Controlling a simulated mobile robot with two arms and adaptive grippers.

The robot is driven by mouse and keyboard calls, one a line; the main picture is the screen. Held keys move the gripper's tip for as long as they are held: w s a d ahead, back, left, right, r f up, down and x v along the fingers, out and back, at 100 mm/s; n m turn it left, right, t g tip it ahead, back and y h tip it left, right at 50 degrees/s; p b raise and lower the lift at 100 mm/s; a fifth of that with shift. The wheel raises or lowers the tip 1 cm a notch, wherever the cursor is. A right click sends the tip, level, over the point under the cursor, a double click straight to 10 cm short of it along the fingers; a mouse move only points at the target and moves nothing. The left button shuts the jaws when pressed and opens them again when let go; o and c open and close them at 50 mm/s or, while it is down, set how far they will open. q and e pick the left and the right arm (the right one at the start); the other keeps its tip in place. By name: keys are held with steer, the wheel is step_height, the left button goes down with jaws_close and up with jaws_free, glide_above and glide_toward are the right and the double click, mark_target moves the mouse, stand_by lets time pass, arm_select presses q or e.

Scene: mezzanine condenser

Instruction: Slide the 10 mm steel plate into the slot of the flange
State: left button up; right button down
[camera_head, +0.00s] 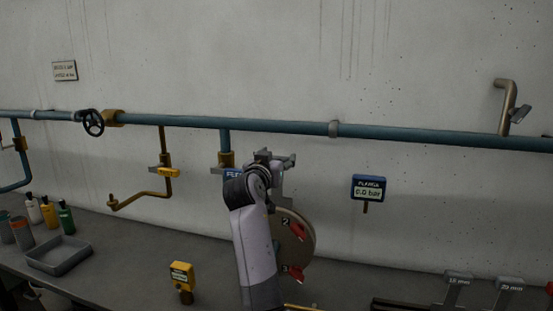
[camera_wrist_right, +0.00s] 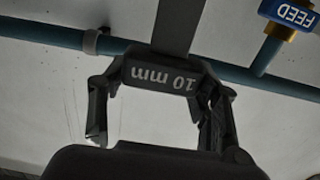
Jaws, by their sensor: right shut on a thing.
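My right gripper (camera_head: 272,162) is in front of the wall, just below the blue pipe. In the right wrist view my right gripper (camera_wrist_right: 162,82) is shut on the dark handle block of the 10 mm steel plate (camera_wrist_right: 174,28), whose label reads upside down there. The plate's grey strip runs up out of that view. A round grey flange (camera_head: 305,228) with red parts and the numbers 2 and 3 is partly hidden behind my right arm. Its slot cannot be made out. My left gripper is not in view.
A blue FEED tag (camera_wrist_right: 290,12) hangs by a brass fitting. A gauge (camera_head: 369,188) reads 0.0 bar. Plates marked 15 mm (camera_head: 458,281) and 20 mm (camera_head: 509,284) stand at the lower right. A grey tray (camera_head: 45,268), bottles and a yellow device (camera_head: 181,274) are on the bench.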

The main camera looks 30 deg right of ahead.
mark_target(276, 192)
steer(key=shift+f+b, duration=3.6)
steer(key=shift+f, duration=1.2)
steer(key=c, duration=0.6)
jaws_free()
steer(key=shift+o, duration=0.7)
steer(key=shift+f, duration=0.1)
steer(key=v, duration=0.7)
steer(key=shift+s+a, duration=0.15)
steer(key=shift+s, duration=0.05)
